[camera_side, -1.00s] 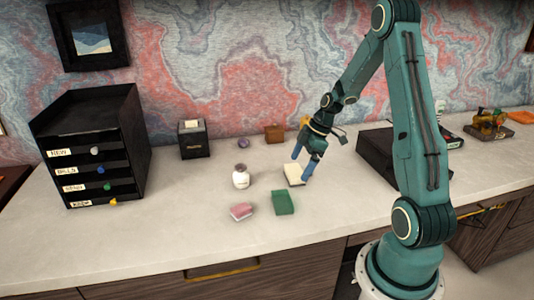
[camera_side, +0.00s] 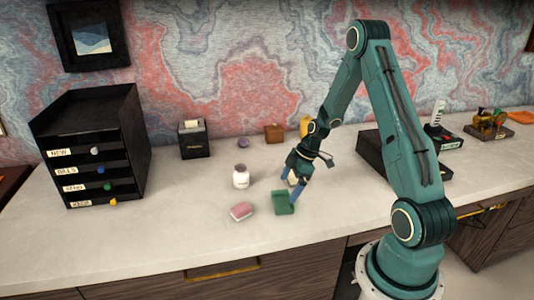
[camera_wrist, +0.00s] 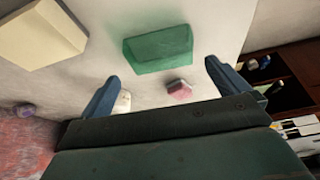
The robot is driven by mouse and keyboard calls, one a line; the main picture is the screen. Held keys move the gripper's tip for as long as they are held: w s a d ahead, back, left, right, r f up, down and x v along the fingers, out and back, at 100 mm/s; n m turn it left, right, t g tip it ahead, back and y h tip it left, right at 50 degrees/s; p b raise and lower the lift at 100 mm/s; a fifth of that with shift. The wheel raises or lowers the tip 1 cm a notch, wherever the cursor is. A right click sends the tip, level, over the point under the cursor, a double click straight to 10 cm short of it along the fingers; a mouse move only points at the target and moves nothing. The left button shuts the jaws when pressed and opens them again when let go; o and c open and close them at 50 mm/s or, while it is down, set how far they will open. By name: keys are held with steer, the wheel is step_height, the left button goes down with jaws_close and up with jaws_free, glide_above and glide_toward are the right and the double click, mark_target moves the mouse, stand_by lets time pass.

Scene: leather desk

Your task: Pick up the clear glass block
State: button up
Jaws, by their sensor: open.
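Nothing is held. Whether the fingers touch the block cannot be told.
A pink block (camera_side: 241,212) lies left of the green one. A cream block (camera_wrist: 40,35), a white jar (camera_side: 241,177) and a purple item (camera_side: 243,142) are nearby. A black drawer unit (camera_side: 98,150) stands left. The desk front left of the pink block is clear.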

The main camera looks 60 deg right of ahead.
mark_target(282, 198)
steer(key=shift+x, duration=2.6)
steer(key=shift+c, duration=0.4)
steer(key=c, duration=1)
steer(key=shift+o, duration=0.2)
steer(key=shift+r, duration=0.15)
step_height(282, 198, up, 20)
